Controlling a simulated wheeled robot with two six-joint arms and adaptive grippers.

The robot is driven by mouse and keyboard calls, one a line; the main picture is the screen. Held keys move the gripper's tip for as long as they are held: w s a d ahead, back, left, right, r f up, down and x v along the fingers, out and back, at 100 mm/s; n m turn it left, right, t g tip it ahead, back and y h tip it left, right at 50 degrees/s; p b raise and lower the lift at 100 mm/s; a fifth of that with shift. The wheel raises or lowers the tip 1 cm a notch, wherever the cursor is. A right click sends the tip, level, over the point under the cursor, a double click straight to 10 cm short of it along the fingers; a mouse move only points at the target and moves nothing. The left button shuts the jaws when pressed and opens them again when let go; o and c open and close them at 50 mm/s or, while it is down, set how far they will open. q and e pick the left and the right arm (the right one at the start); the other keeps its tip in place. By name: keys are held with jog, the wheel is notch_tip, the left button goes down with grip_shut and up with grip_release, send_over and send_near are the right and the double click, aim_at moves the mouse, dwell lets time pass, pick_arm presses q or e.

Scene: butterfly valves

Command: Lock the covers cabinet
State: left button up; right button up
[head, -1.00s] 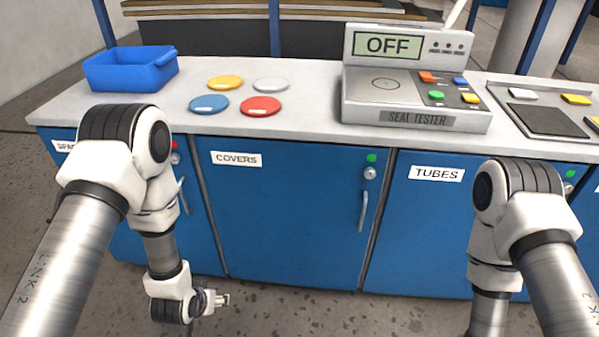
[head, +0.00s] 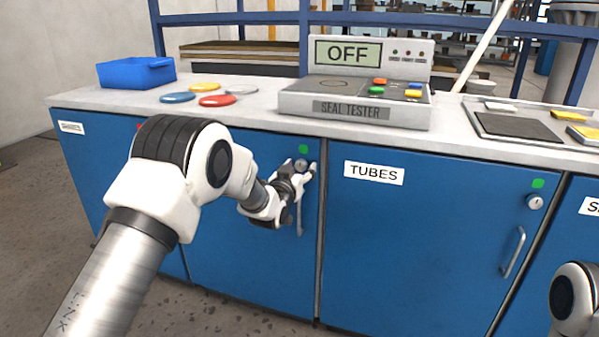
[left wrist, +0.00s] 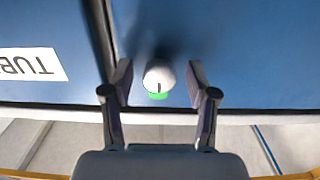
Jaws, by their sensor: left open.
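The covers cabinet (head: 255,272) is the shut blue door left of the TUBES cabinet; my left arm hides its label in the head view. Its round silver lock (head: 300,163) sits high at the door's right side, under a green light (head: 303,149). In the left wrist view, upside down, the lock (left wrist: 158,76) has a dark upright slot, and the green light (left wrist: 158,96) shows beside it. My left gripper (head: 307,169) is at the lock, open; in the wrist view its fingers (left wrist: 160,77) stand on either side with gaps. My right gripper is out of view.
The door handle (head: 299,218) hangs below the lock. The TUBES cabinet (head: 410,240) stands to the right. On the counter are a blue bin (head: 135,74), several coloured discs (head: 216,101) and the seal tester (head: 352,108), reading OFF.

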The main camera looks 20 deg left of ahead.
pick_arm(q)
jog(key=shift+d, duration=0.1)
grip_shut()
jog(key=shift+m, duration=0.3)
jog(key=m+p, duration=0.1)
jog(key=m, duration=0.2)
jog(key=shift+r+m, duration=0.1)
jog(key=shift+m, duration=0.2)
jog(key=m+p, duration=0.1)
jog(key=m, duration=0.3)
jog(key=m+p, duration=0.1)
jog(key=m, duration=0.8)
jog(key=shift+m+p, duration=0.35)
jog(key=shift+m, duration=0.05)
